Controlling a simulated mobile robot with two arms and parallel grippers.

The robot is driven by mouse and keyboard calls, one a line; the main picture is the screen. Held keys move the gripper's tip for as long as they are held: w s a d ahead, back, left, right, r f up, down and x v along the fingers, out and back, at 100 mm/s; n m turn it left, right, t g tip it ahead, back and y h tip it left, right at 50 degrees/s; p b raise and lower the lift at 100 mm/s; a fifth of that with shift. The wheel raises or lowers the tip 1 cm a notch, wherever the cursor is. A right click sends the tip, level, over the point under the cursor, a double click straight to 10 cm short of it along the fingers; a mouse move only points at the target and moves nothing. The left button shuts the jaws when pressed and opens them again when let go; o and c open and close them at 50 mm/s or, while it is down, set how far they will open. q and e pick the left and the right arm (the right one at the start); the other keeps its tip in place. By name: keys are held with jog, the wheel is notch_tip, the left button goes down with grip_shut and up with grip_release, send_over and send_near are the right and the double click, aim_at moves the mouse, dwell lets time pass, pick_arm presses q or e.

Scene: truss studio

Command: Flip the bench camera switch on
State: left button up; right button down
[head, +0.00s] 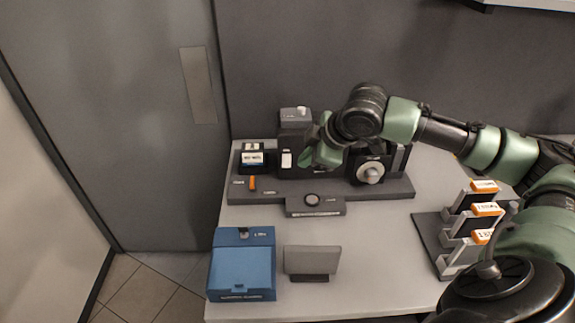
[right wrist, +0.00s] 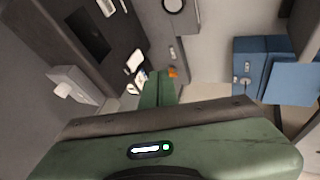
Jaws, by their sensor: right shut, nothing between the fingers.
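The bench unit (head: 330,188) is a dark base with upright blocks along the back of the table. A white rocker-like switch (head: 286,159) is on the front of its dark middle block; I cannot read whether its label names the camera. My right gripper (head: 318,156) is shut and empty, just right of this switch and in front of the block. In the right wrist view, the green fingers (right wrist: 157,88) are together, near a white piece and an orange lever (right wrist: 172,72). Whether they touch anything is unclear. My left gripper is not in view.
The orange lever (head: 252,183) and a round dial (head: 370,173) flank the middle block. A grey box (head: 295,115) stands behind. A blue box (head: 242,265) and a grey plate (head: 312,260) stand in front. A rack (head: 440,240) with orange-labelled items is at right.

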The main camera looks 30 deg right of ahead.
aim_at(287, 161)
jog(key=p+x, duration=0.1)
jog(key=x, duration=0.2)
jog(key=w+d+p+x, duration=0.1)
jog(key=x, duration=0.3)
jog(key=r+p+x, duration=0.1)
jog(key=x, duration=0.3)
jog(key=shift+w+d+f, duration=0.2)
jog(key=shift+w+d, duration=0.05)
jog(key=shift+w, duration=0.2)
jog(key=shift+w+d+f, duration=0.1)
jog(key=shift+w+d, duration=0.2)
jog(key=shift+w+d+f, duration=0.1)
jog(key=shift+w, duration=0.05)
